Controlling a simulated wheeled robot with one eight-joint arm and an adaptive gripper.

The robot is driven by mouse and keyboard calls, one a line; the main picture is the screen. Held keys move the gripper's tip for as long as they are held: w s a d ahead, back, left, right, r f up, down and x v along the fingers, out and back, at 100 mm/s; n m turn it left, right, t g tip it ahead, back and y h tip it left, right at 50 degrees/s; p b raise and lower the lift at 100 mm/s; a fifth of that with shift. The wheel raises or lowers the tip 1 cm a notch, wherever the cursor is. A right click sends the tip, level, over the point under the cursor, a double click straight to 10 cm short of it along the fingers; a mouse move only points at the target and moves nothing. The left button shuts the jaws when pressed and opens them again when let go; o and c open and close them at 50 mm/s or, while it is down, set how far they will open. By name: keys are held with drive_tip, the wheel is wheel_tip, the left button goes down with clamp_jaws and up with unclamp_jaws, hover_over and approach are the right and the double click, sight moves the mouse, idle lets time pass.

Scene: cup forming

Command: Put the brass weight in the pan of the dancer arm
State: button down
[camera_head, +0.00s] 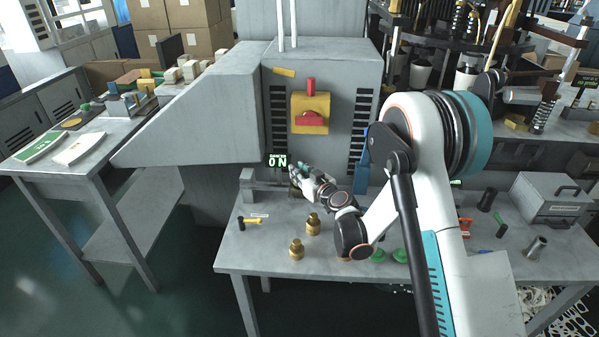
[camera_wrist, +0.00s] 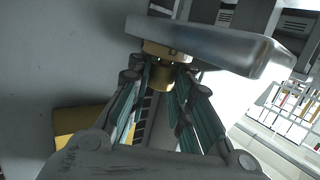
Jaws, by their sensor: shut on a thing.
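My gripper (camera_head: 297,174) is at the front of the grey machine, above the back of the bench. In the wrist view its fingers (camera_wrist: 160,75) are closed around a brass weight (camera_wrist: 161,78). A wider brass part (camera_wrist: 168,50) marked with a letter shows just beyond the fingertips. A grey metal bar (camera_wrist: 225,45) lies close across that end; I cannot tell if it touches the brass. In the head view a grey bracket (camera_head: 247,185), perhaps the dancer arm's mount, stands left of my gripper. The pan is not clearly visible.
Two other brass weights (camera_head: 313,225) (camera_head: 297,249) stand on the bench (camera_head: 235,262) in front of my gripper. A yellow-handled tool (camera_head: 250,220) lies at left. Green round parts (camera_head: 400,255) sit at right. A yellow switch plate (camera_head: 310,112) is above.

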drive_tip(key=shift+f, duration=0.55)
idle(0.6)
drive_tip(key=c, duration=1.4)
unclamp_jaws()
drive_tip(key=shift+o, duration=0.2)
drive_tip(key=o, duration=0.5)
drive_tip(key=shift+r+p, duration=2)
drive_tip(key=shift+r, duration=2)
